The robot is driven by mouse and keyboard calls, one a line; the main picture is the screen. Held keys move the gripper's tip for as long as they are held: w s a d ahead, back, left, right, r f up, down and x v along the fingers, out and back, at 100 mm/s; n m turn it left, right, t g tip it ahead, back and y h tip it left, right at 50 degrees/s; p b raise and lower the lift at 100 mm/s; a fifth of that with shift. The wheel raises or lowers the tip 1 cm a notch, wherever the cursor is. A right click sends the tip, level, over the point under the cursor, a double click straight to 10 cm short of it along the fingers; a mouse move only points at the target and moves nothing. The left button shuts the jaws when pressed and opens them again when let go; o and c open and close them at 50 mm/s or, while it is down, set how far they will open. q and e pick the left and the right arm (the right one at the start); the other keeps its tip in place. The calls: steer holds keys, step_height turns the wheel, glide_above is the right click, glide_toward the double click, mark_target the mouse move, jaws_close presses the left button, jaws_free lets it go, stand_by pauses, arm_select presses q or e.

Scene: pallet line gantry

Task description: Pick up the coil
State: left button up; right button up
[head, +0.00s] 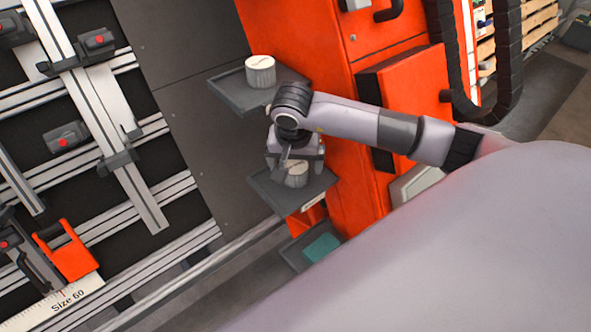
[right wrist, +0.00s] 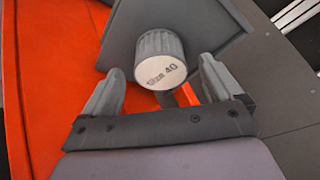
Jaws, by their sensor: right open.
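A pale, ribbed cylindrical coil (head: 296,175) stands on a grey shelf (head: 290,203) on the side of the orange cabinet. In the right wrist view the coil (right wrist: 160,62) shows a light end face printed "Size 40". My right gripper (head: 294,161) is directly over this shelf, close to the coil and partly covering it. Its two grey fingers (right wrist: 158,76) are open, one on each side of the coil in the wrist picture. I see no finger closed on it. My left gripper is not in view.
Another pale coil (head: 260,72) stands on a higher grey shelf (head: 232,92), near my right wrist. A lower shelf (head: 290,252) holds a teal item (head: 321,246). The orange cabinet (head: 305,50) is close beside the gripper. A rail rack (head: 100,100) stands at the left.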

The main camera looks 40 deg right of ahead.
steer(key=shift+x, duration=1.15)
steer(key=c, duration=1.3)
steer(key=shift+a+r, duration=0.1)
steer(key=shift+r, duration=0.05)
